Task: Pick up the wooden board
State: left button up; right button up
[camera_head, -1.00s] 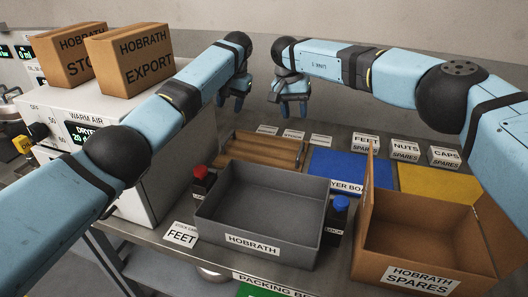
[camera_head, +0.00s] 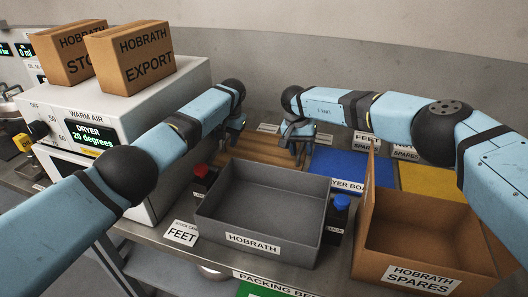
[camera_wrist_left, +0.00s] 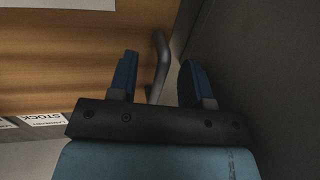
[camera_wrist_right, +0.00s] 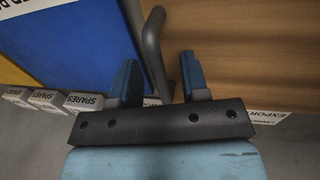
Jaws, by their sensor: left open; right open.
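The wooden board (camera_head: 262,151) lies flat on the bench behind the grey HOBRATH tray, partly hidden by my arms and the tray. It has a grey bar handle at each end. My left gripper (camera_head: 231,137) is over the left end, open; its fingers stand either side of one handle (camera_wrist_left: 162,62) in the left wrist view. My right gripper (camera_head: 297,146) is over the right end, open; its fingers stand either side of the other handle (camera_wrist_right: 152,42) in the right wrist view. The wood (camera_wrist_right: 245,45) shows beside it. I see no grip on either handle.
The grey tray (camera_head: 265,240) stands just in front of the board. A blue mat (camera_head: 350,178) lies right of it, with an open cardboard spares box (camera_head: 420,275) further right. The white dryer (camera_head: 165,90) stands close on the left, with two cardboard boxes on top.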

pick_arm(q)
jog(key=shift+f, duration=0.2)
pick_arm(e)
jog(key=shift+f, duration=0.15)
pick_arm(q)
grip_shut()
pick_arm(e)
grip_shut()
pick_arm(q)
jog(key=shift+r, duration=0.1)
